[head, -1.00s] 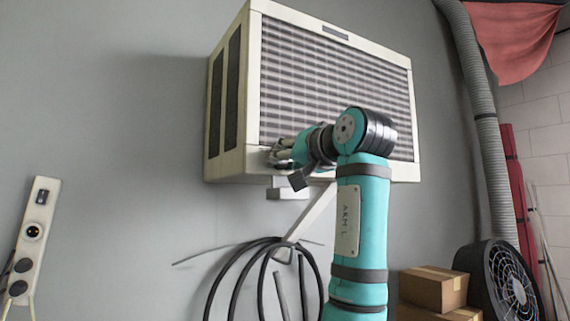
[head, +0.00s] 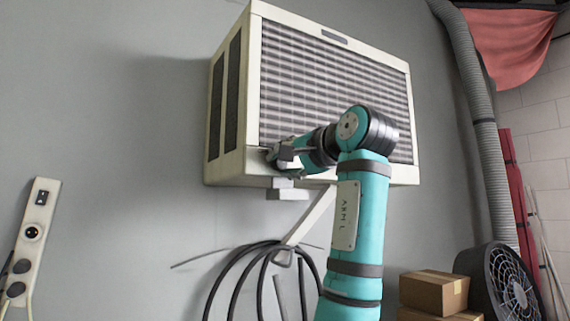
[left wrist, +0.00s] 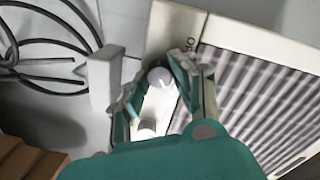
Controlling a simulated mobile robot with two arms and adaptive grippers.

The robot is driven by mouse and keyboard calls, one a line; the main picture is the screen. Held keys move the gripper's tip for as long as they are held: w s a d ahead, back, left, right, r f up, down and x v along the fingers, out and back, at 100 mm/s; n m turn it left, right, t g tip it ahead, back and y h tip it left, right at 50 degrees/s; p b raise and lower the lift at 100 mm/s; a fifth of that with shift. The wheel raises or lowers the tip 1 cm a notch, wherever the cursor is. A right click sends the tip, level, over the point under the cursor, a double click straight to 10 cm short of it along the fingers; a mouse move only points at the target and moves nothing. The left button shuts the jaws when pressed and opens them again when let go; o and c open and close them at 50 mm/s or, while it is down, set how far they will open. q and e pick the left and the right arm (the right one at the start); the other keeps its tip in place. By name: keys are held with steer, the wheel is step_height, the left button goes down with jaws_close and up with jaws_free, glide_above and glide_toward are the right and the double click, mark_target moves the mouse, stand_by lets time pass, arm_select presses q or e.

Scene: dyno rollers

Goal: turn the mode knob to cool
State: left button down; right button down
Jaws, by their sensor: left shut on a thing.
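The cream air conditioner (head: 228,168) with a grey louvred front hangs on the wall. My left gripper (head: 272,156) is at the lower left corner of its front and hides the controls there in the head view. In the left wrist view, my left gripper (left wrist: 158,80) has its fingers on either side of a round white knob (left wrist: 160,77) and is shut on it. My right gripper is not in view.
A bracket (head: 312,217) and coiled black cable (head: 240,262) are below the unit. A power strip (head: 33,225) is on the left wall. Cardboard boxes (head: 433,290), a black fan (head: 500,280) and a grey duct (head: 478,100) are at right.

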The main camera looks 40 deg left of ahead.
arm_select(q)
steer(key=shift+r, duration=0.15)
steer(key=c, duration=1.1)
jaws_free()
steer(key=shift+o, duration=0.2)
steer(key=v, duration=1.2)
steer(key=shift+d, duration=0.1)
steer(key=shift+w, duration=0.1)
